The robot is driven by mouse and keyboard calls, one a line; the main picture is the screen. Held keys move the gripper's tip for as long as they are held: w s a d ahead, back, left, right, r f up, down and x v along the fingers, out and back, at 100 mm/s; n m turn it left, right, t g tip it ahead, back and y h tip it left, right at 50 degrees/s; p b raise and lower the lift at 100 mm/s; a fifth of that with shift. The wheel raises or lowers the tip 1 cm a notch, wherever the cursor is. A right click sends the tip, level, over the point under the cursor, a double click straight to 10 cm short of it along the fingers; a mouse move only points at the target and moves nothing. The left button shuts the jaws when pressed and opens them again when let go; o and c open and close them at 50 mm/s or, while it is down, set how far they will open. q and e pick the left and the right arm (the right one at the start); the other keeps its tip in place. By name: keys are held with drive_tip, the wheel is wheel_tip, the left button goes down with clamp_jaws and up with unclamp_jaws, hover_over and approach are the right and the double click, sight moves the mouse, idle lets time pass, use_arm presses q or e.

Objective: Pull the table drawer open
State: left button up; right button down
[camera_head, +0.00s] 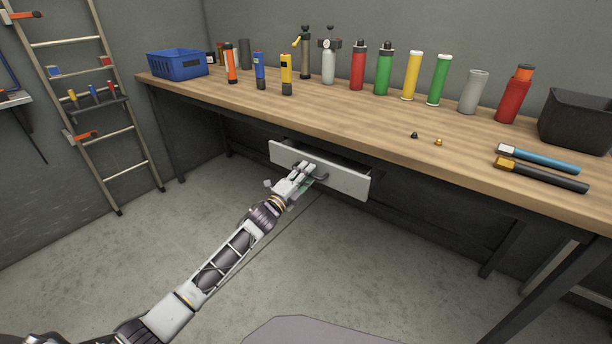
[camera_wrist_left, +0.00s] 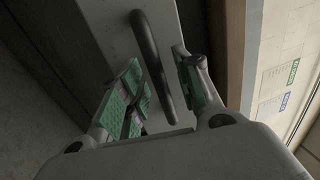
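The table drawer (camera_head: 345,181) has a light grey front and hangs under the wooden workbench (camera_head: 215,88). It stands partly open, with a dark gap behind its front. A dark bar handle (camera_head: 321,174) is on the front. My left gripper (camera_head: 302,172) is at the handle, covering part of it in the head view. In the left wrist view the handle (camera_wrist_left: 152,62) runs between the two green-padded fingers of my left gripper (camera_wrist_left: 160,85). The fingers are apart, with a visible gap between the bar and the right-hand pad. My right gripper is out of view.
On the bench stand a blue basket (camera_head: 178,65), several coloured cylinders and a black bin (camera_head: 577,121). Two hammer-like tools (camera_head: 540,175) lie near the front edge. A ladder (camera_head: 82,105) leans at the left wall. The floor before the drawer is clear.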

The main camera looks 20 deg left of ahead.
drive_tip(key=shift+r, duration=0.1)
use_arm(q)
clamp_jaws()
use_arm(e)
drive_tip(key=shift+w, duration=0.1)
use_arm(q)
drive_tip(key=shift+s, duration=0.1)
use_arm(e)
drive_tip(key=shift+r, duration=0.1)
